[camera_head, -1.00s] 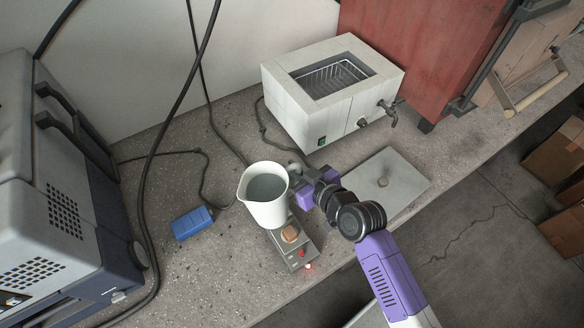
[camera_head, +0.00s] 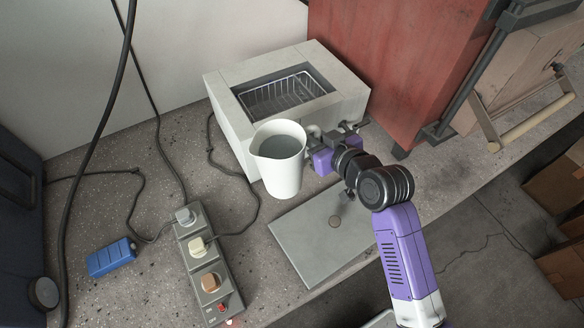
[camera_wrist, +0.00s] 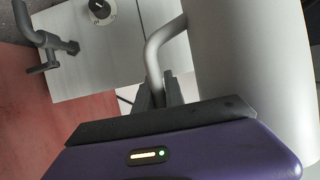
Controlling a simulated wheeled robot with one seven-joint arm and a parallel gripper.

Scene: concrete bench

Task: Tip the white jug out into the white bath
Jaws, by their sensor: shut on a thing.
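The white jug (camera_head: 283,172) is upright, with grey contents showing through its open top. My gripper (camera_head: 318,148) is shut on the jug's handle, at the jug's right side. In the wrist view the handle (camera_wrist: 160,50) runs down into my gripper (camera_wrist: 158,92), and the jug's wall (camera_wrist: 250,70) fills the right. The white bath (camera_head: 219,90) stands just behind the jug, with a wire rack inside its open top. The jug hides part of the bath's front. The bath's knob (camera_wrist: 101,10) and tap (camera_wrist: 50,42) show in the wrist view.
A flat grey lid (camera_head: 300,245) with a knob lies on the bench in front of the bath. A power strip (camera_head: 205,275) with plugs and a blue box (camera_head: 111,257) lie to the left, with loose cables. A red cabinet (camera_head: 390,60) stands right of the bath.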

